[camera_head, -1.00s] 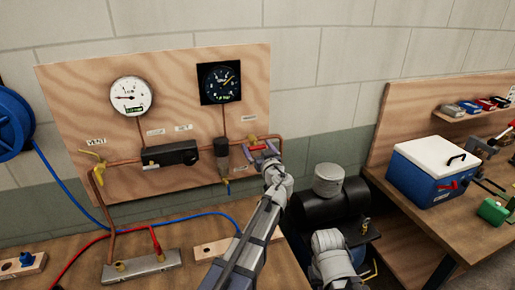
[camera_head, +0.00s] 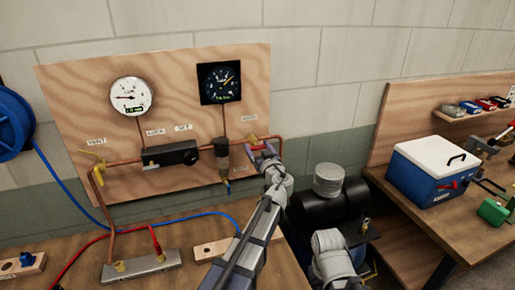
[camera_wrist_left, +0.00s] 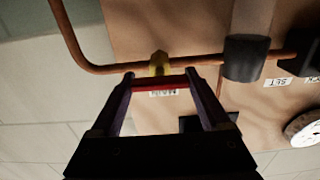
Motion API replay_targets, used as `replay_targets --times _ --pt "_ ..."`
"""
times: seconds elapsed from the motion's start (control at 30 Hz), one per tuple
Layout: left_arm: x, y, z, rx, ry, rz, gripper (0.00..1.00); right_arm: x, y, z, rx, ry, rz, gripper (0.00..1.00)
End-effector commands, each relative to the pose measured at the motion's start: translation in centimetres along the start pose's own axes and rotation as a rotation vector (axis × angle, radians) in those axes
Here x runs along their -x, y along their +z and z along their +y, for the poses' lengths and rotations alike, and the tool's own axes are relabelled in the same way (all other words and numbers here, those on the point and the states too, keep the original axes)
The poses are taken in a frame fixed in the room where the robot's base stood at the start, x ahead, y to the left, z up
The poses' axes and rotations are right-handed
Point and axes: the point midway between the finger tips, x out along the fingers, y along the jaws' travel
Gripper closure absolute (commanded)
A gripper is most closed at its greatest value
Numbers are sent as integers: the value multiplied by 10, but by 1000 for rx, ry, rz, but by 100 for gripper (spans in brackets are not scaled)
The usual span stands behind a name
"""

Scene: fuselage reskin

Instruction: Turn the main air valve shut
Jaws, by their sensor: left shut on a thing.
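The main air valve (camera_head: 252,138) has a yellow body on the copper pipe at the right of the plywood panel, under a small label. In the left wrist view its yellow body (camera_wrist_left: 159,63) sits just beyond my fingertips. Its red handle (camera_wrist_left: 160,84) lies crosswise between the two fingers. My left gripper (camera_head: 264,149) is shut on this handle, and its fingers (camera_wrist_left: 160,76) span the bar in the left wrist view. In the head view the gripper hides most of the handle. My right gripper is not in view.
The panel (camera_head: 80,80) carries a white gauge (camera_head: 130,96), a black gauge (camera_head: 221,82), a black box (camera_head: 170,155) and a yellow vent valve (camera_head: 93,158). A black tank (camera_head: 325,208) stands right of my left arm. A blue cooler (camera_head: 418,180) sits on the right bench.

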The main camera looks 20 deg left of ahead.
Motion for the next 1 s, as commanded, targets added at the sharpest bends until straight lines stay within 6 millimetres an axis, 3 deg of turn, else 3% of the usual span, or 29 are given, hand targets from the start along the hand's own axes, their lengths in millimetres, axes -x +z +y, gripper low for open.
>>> replay_targets --times 0.27,1.0 --pt "0 0 0 -126 -1 0 76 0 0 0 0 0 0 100" --pt "0 1 2 -816 -1 -1 76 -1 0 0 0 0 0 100"
